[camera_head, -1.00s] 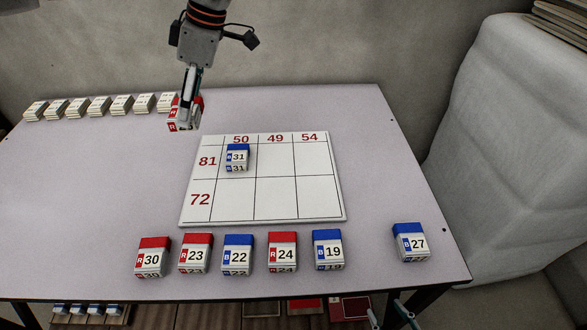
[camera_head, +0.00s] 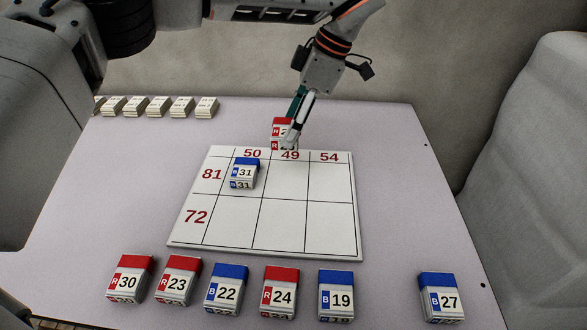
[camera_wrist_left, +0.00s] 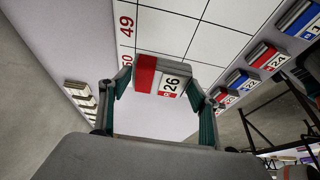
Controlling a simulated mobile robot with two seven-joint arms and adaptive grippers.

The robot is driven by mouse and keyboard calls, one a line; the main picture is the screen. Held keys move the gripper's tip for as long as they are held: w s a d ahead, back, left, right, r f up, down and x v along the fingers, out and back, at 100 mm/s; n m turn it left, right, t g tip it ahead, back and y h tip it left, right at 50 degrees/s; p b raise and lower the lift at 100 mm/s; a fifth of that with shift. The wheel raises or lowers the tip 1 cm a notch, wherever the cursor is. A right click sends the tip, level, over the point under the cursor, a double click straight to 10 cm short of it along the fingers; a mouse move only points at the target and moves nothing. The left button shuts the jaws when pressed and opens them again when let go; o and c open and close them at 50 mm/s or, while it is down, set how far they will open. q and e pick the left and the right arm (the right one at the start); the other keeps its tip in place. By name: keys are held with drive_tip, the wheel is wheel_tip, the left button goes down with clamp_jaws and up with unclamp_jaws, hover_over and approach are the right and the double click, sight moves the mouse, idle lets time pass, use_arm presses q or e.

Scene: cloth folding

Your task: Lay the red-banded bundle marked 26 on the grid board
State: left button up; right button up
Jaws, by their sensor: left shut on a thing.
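The red-banded bundle marked 26 (camera_wrist_left: 172,86) is in my left gripper (camera_wrist_left: 158,92), between its two fingers in the left wrist view. In the head view the bundle (camera_head: 279,132) is partly hidden by my left gripper (camera_head: 290,138). It appears at the back edge of the grid board (camera_head: 284,225), by the 50 and 49 headings; its height is hard to tell. The board has columns 50, 49, 54 and rows 81, 72. A blue-banded bundle 31 (camera_head: 243,173) lies in row 81, column 50. The other cells look empty. My right gripper is not in view.
Bundles 30 (camera_head: 129,280), 23 (camera_head: 178,281), 22 (camera_head: 226,290), 24 (camera_head: 281,293) and 19 (camera_head: 338,297) line the front. Bundle 27 (camera_head: 441,299) stands apart at right. Several pale stacks (camera_head: 158,106) line the back left. The table (camera_head: 400,160) right of the board is clear.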

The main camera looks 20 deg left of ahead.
use_arm(q)
wheel_tip(320, 180, down, 7)
drive_tip(key=shift+f+b, duration=0.1)
drive_tip(key=shift+b, duration=0.6)
wheel_tip(320, 180, down, 4)
drive_tip(key=shift+f+b, duration=0.15)
drive_tip(key=shift+b, duration=0.4)
drive_tip(key=shift+f, duration=0.55)
drive_tip(key=shift+c, duration=0.5)
drive_tip(key=shift+r, duration=0.2)
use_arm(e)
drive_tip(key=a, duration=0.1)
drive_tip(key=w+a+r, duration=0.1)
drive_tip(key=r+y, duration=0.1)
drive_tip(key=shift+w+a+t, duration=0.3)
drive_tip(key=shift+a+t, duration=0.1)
use_arm(q)
drive_tip(key=shift+f, duration=0.1)
drive_tip(key=o, duration=1.2)
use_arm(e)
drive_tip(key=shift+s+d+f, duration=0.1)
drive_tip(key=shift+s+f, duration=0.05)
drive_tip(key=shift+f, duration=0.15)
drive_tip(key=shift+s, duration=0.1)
